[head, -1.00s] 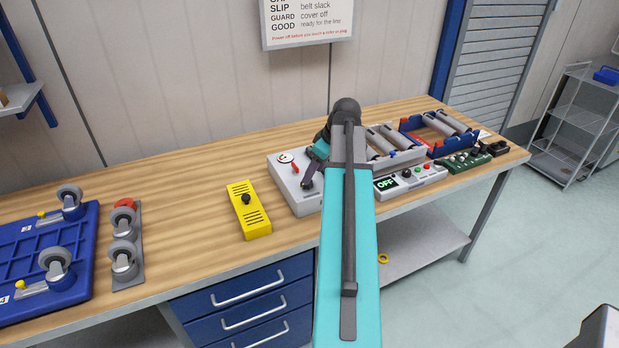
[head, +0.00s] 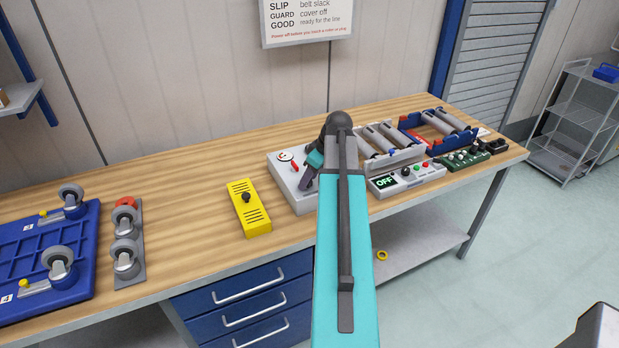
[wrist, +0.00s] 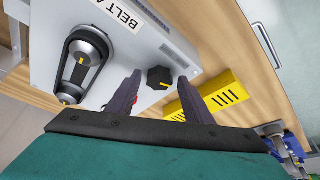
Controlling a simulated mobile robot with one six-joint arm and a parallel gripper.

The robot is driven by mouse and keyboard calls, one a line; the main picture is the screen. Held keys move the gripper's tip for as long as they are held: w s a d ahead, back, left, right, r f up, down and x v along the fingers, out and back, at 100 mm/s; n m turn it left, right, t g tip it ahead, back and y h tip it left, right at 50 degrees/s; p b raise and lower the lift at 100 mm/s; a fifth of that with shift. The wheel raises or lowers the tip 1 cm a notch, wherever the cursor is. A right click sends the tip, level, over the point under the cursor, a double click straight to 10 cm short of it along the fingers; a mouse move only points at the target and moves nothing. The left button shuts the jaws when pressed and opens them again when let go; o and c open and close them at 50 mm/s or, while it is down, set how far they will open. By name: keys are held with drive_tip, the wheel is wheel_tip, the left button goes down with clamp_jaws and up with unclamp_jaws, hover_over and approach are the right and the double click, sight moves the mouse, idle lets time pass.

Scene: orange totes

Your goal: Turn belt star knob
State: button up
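The star knob (wrist: 158,78) is a dark, many-sided knob with a small yellow mark, on the light grey belt unit (wrist: 190,52). In the wrist view, it appears between the tips of my gripper's (wrist: 159,82) two dark fingers, which stand apart on either side of it. I cannot tell whether either finger touches it. In the head view, my gripper (head: 309,178) is over the grey belt unit (head: 290,182) and hides the knob. A black belt loop (wrist: 72,75) around grey pulleys is on the same unit.
A yellow slotted cover (head: 252,215) lies left of the unit and also shows in the wrist view (wrist: 222,92). A control box (head: 415,178) reading OFF and roller frames stand to the right. A blue caster tray (head: 35,262) is at far left.

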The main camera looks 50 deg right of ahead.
drive_tip(key=c, duration=0.8)
drive_tip(key=shift+a+m, duration=0.1)
drive_tip(key=shift+m, duration=0.3)
drive_tip(key=m+h+b, duration=0.1)
drive_tip(key=m, duration=0.2)
drive_tip(key=shift+a, duration=0.2)
drive_tip(key=m+h, duration=0.1)
drive_tip(key=m, duration=0.1)
drive_tip(key=shift+a+m+h+b, duration=0.1)
drive_tip(key=shift+m+h+b, duration=0.2)
drive_tip(key=shift+m+b, duration=0.1)
drive_tip(key=m, duration=0.1)
drive_tip(key=m+h, duration=0.1)
drive_tip(key=m+g, duration=0.1)
drive_tip(key=m, duration=0.1)
drive_tip(key=shift+w+a, duration=0.15)
drive_tip(key=shift+w, duration=0.1)
drive_tip(key=shift+w+m+g+h, duration=0.1)
drive_tip(key=shift+m+g+h, duration=0.5)
drive_tip(key=shift+m, duration=1)
